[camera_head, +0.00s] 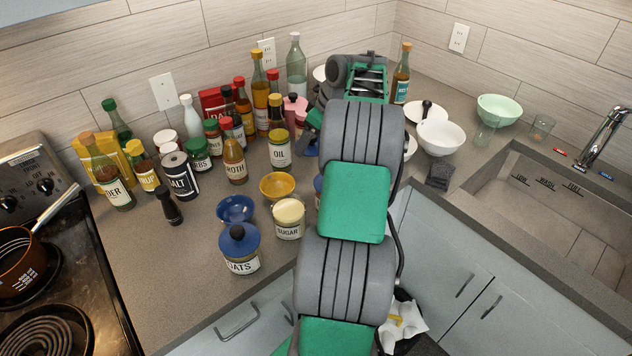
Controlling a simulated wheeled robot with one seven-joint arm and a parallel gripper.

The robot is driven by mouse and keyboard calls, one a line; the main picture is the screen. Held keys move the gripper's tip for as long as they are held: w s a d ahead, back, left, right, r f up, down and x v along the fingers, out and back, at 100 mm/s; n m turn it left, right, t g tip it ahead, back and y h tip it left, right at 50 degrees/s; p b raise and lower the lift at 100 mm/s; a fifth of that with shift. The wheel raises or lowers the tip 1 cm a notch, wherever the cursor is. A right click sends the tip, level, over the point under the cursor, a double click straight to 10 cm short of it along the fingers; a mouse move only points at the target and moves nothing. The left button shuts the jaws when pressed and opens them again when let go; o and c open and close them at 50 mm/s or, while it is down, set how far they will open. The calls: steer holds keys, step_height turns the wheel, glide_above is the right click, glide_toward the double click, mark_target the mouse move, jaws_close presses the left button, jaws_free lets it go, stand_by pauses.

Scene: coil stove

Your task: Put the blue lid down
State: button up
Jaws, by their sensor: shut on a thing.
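My gripper (312,137) is at the back of the counter, left of my arm's far links, and my arm hides part of it. It is shut on a small blue piece (311,150), which appears to be the blue lid, tilted and only partly visible. I cannot tell whether it touches the counter. The oats jar (242,266) stands near the front counter edge with a separate blue top (238,241) on it. A blue bowl (236,209) sits behind that jar.
Bottles and jars crowd the counter left of my gripper, including an oil jar (279,153) close by. A yellow bowl (277,186) and sugar jar (289,219) stand in front. White bowl (440,137) and sink (560,210) are right. Counter (160,270) is clear at front left.

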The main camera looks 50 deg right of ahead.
mark_target(311, 175)
steer(key=f, duration=0.3)
steer(key=f+p, duration=0.1)
steer(key=f, duration=0.3)
steer(key=d+f, duration=0.1)
steer(key=f, duration=0.3)
steer(key=shift+s+f+p, duration=0.25)
steer(key=shift+p, duration=0.1)
steer(key=shift+a, duration=0.1)
steer(key=shift+f, duration=0.1)
steer(key=shift+f+b, duration=0.25)
steer(key=shift+b, duration=0.1)
steer(key=o, duration=1.2)
steer(key=shift+r, duration=0.1)
